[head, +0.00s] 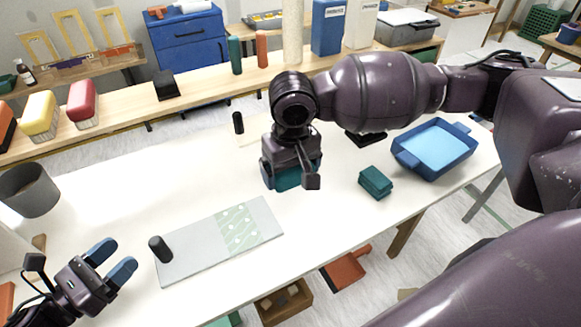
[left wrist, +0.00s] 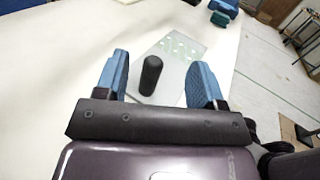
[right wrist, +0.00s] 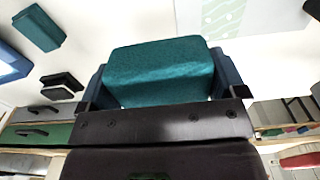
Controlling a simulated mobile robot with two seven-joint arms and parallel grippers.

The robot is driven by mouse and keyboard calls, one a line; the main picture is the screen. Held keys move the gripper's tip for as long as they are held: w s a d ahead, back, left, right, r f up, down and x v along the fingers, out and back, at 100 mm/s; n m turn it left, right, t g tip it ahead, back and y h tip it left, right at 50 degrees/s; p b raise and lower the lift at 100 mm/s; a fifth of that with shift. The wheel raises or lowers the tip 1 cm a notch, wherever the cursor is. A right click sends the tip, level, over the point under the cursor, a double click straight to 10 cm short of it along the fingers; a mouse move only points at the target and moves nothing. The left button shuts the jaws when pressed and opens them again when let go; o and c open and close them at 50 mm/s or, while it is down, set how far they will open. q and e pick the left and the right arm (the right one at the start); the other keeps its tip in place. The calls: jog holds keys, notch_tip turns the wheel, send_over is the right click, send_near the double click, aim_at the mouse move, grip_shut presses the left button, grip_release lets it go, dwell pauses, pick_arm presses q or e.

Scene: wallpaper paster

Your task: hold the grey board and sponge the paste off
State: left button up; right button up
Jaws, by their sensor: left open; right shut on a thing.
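The flat grey board (head: 195,252) lies on the white table. A black upright handle (head: 160,249) stands at its left end, and a pale green patterned paste patch (head: 240,228) covers its right part. My left gripper (head: 122,253) is open, left of the handle. In the left wrist view the handle (left wrist: 151,76) shows ahead, between the lines of the two blue fingers. My right gripper (head: 290,168) is shut on a teal sponge (right wrist: 160,72), held beyond the board's far right end. The sponge's underside is hidden.
A dark green block (head: 375,181) and a blue tray (head: 435,150) with a light blue inside stand on the right of the table. A grey pot (head: 29,190) stands at the left. A black-handled tool (head: 238,123) lies behind. The table between pot and board is clear.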

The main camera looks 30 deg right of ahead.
pick_arm(q)
jog(key=m, duration=0.1)
pick_arm(e)
jog(key=shift+f, duration=0.2)
pick_arm(q)
jog(key=b, duration=0.5)
send_near(161, 250)
jog(key=w, duration=0.1)
jog(key=w+d+f, duration=0.1)
jog(key=w+f, duration=0.1)
jog(key=shift+d+g, duration=0.25)
jog(key=shift+g, duration=0.05)
jog(key=shift+d+f, duration=0.1)
jog(key=shift+d, duration=0.1)
pick_arm(e)
jog(key=shift+g, duration=0.8)
jog(key=f, duration=1)
jog(key=shift+s, duration=0.25)
pick_arm(q)
jog(key=shift+x, duration=3.6)
pick_arm(e)
jog(key=shift+f, duration=0.15)
pick_arm(q)
jog(key=shift+c, duration=0.3)
grip_shut()
jog(key=shift+o, duration=0.3)
grip_release()
